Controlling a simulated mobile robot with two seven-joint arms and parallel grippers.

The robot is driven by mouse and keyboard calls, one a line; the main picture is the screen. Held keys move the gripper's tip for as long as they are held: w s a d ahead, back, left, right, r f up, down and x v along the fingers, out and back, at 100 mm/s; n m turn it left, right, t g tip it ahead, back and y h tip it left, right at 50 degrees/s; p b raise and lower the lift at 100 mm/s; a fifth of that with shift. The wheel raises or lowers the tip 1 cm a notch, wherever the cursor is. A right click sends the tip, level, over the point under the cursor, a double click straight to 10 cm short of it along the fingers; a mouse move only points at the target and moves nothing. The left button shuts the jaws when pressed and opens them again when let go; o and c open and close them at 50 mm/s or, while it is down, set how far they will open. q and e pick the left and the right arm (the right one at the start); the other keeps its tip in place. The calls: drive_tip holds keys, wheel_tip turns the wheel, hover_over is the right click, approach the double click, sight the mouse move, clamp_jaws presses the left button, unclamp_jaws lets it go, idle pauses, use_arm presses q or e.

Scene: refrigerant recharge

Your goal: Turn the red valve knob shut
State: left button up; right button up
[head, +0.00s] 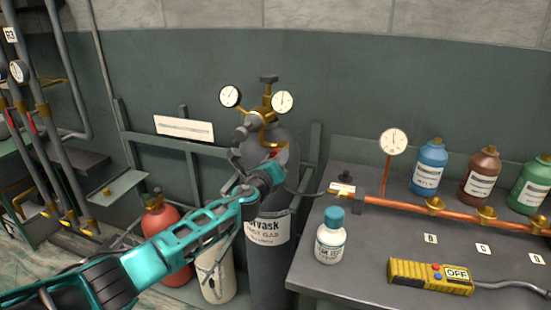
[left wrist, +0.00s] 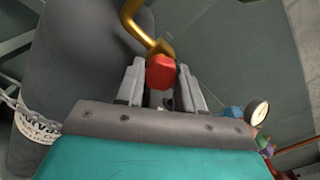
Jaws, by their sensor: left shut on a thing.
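The red valve knob (left wrist: 160,72) shows in the left wrist view between the two fingers of my left gripper (left wrist: 161,85), at the end of a brass pipe (left wrist: 137,22). The fingers are shut on it, one on each side. In the head view my left gripper (head: 272,165) is in front of the dark grey gas cylinder (head: 270,275), below its gauges, and a small bit of red shows by the fingers. The gripper hides most of the knob there. My right gripper is in neither view.
Two gauges (head: 231,96) sit atop the cylinder. A grey table (head: 370,275) on the right holds a white bottle with a teal cap (head: 330,240), a copper pipe (head: 410,208), several coloured bottles and a yellow controller (head: 430,277). A red cylinder (head: 167,240) stands behind my left arm.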

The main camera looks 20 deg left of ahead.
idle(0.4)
use_arm(q)
drive_tip(key=o, duration=1)
drive_tip(key=shift+o, duration=0.2)
drive_tip(key=shift+s, duration=0.1)
drive_tip(key=s, duration=1.2)
drive_tip(key=shift+s+a, duration=0.2)
drive_tip(key=shift+s, duration=0.15)
